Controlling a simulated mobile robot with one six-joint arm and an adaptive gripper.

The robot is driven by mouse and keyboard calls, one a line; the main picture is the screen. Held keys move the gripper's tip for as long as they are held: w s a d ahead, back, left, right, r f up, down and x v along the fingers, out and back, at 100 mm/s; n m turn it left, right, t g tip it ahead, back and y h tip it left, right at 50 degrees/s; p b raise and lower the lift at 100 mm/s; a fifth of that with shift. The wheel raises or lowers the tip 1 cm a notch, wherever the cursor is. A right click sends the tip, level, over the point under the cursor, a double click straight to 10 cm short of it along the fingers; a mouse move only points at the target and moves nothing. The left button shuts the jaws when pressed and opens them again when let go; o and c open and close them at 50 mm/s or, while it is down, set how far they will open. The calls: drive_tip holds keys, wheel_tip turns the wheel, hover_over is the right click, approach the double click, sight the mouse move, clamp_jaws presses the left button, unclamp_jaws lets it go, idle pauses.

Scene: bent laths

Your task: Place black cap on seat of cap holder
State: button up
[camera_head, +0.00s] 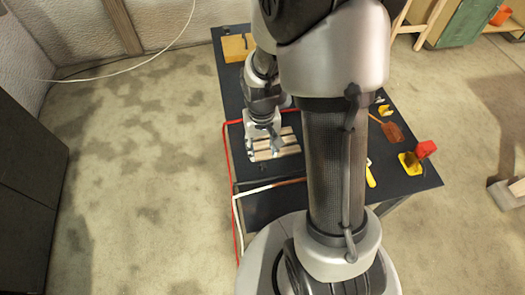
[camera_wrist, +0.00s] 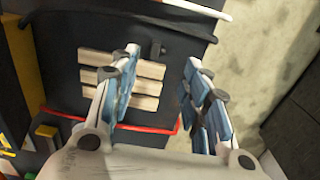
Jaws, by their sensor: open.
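My gripper (camera_head: 266,136) is open and empty above pale wooden laths (camera_head: 287,146) on the dark table. In the wrist view, its two blue-padded fingers (camera_wrist: 162,62) stand wide apart, the left one in front of the laths (camera_wrist: 91,75). A small dark piece (camera_wrist: 157,49) shows at the right ends of the laths, between the fingertips in the picture. I cannot tell whether it is the black cap. I cannot make out the cap holder or its seat for certain. My arm hides the middle of the table in the head view.
A tan board (camera_head: 232,48) lies at the table's far left corner. A red line (camera_head: 224,150) runs along the left edge. A yellow piece (camera_head: 409,164), a red piece (camera_head: 427,149) and a brown paddle (camera_head: 393,132) lie on the right. Open floor (camera_head: 150,150) lies left.

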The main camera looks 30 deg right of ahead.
drive_tip(key=s+a+r+n+t, duration=0.1)
drive_tip(key=s+a+r+t, duration=0.15)
drive_tip(key=r, duration=1.05)
drive_tip(key=s+a+r+n+t, duration=0.2)
drive_tip(key=s+a+r, duration=0.2)
drive_tip(key=s+r, duration=0.6)
drive_tip(key=shift+s+a, duration=0.25)
drive_tip(key=shift+a, duration=0.1)
drive_tip(key=shift+s+r, duration=0.1)
drive_tip(key=shift+s, duration=0.25)
drive_tip(key=shift+c, duration=0.4)
drive_tip(key=shift+s+a+f+b, duration=0.1)
drive_tip(key=shift+f+b, duration=0.15)
drive_tip(key=shift+b, duration=0.05)
drive_tip(key=shift+c, duration=0.4)
drive_tip(key=shift+r, duration=0.1)
